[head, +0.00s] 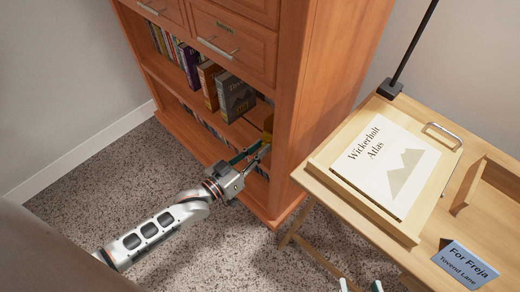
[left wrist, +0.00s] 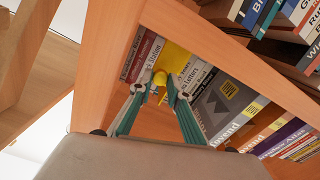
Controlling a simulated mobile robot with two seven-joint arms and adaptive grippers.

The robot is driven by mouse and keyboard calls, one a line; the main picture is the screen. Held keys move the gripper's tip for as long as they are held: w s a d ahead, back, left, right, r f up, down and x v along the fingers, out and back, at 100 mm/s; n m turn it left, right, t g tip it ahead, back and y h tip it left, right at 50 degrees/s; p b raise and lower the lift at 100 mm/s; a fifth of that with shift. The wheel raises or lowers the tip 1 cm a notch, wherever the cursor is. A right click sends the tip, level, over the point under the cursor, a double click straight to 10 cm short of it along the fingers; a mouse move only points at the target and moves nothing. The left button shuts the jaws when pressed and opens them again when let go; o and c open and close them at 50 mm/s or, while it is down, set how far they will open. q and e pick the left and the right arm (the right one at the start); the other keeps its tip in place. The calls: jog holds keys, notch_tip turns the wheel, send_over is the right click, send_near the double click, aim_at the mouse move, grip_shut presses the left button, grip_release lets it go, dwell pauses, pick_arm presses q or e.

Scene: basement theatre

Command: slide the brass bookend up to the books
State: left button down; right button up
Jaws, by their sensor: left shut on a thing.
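The brass bookend (left wrist: 174,58) is yellow with a small knob, and stands inside the bookcase's open shelf. In the head view only a yellow-brown part of it (head: 268,126) shows, beside the right post. My left gripper (head: 262,151) reaches into the shelf. Its green-padded fingers (left wrist: 159,88) are shut on the bookend's knob. The grey Tovend book (head: 236,97) stands on the shelf to the left, and also shows in the left wrist view (left wrist: 226,102). My right gripper (head: 360,286) is partly in view at the bottom edge, fingertips apart and empty.
The wooden bookcase post (head: 305,110) stands close to the right of my left gripper. Drawers (head: 232,42) sit above the shelf. Speckled carpet (head: 130,165) is clear at left.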

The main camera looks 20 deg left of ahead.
pick_arm(q)
jog(key=w+a, duration=0.1)
jog(key=a, duration=0.3)
jog(key=w+a, duration=0.2)
jog(key=a, duration=0.2)
jog(key=w+a, duration=0.1)
jog(key=a, duration=0.3)
jog(key=shift+w+a+f+b, duration=0.15)
jog(key=shift+a+f+b, duration=0.05)
jog(key=shift+a+b, duration=0.1)
jog(key=shift+w+a, duration=0.15)
jog(key=shift+a, duration=0.1)
jog(key=shift+w+a+r, duration=0.1)
jog(key=shift+a+r, duration=0.05)
jog(key=c, duration=1.9)
grip_release()
pick_arm(e)
jog(key=shift+a, duration=0.35)
jog(key=shift+s+f+m, duration=0.1)
jog(key=shift+s+m, duration=0.05)
jog(key=shift+m, duration=0.15)
